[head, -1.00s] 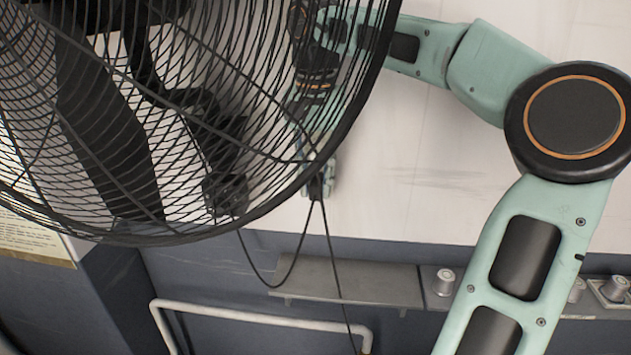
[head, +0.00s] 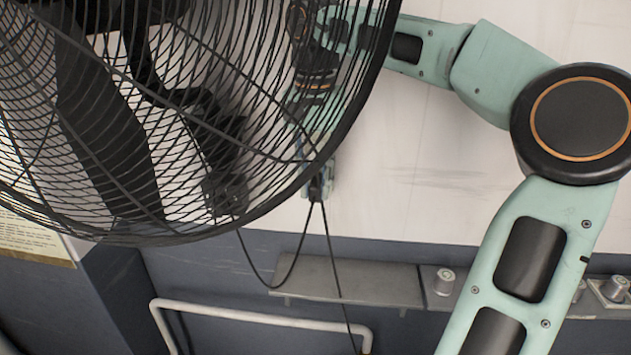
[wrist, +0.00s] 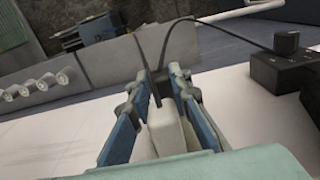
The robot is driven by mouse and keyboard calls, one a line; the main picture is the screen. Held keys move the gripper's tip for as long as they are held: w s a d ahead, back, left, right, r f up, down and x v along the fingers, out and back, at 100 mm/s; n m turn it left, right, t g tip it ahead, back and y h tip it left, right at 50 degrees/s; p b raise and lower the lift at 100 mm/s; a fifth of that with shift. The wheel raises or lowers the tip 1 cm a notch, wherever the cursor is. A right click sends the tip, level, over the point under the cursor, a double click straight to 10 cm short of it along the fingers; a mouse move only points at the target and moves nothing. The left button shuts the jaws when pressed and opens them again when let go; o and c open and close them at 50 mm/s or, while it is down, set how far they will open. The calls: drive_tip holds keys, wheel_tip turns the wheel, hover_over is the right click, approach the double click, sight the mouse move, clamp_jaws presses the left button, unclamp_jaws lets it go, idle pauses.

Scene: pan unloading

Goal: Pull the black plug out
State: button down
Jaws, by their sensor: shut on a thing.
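In the head view my gripper (head: 320,178) is at the white wall, partly hidden behind the rim of the fan. The black plug (head: 316,188) shows small and dark at its tips, with a thin black cable (head: 327,235) hanging below. In the wrist view my gripper (wrist: 160,88) has its blue-grey fingers on both sides of the black plug (wrist: 156,91), shut on it. The black cable (wrist: 140,45) runs away from there. A pale grey block (wrist: 165,130) lies between the fingers, nearer the wrist. Whether the plug is still seated cannot be told.
A large black fan cage (head: 250,215) fills the upper left of the head view, in front of the gripper. A grey shelf (head: 360,287) and a white tube rail (head: 250,316) lie below. A black box (wrist: 282,72) stands right of the gripper in the wrist view.

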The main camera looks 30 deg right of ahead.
drive_tip(key=shift+s+a, duration=0.25)
drive_tip(key=shift+s, duration=0.1)
drive_tip(key=shift+s+a, duration=0.4)
drive_tip(key=shift+s, duration=0.25)
drive_tip(key=shift+s+a, duration=0.4)
drive_tip(key=shift+s, duration=0.2)
wheel_tip(320, 180, up, 7)
drive_tip(key=shift+w+r, duration=0.15)
idle(0.8)
drive_tip(key=shift+d, duration=0.1)
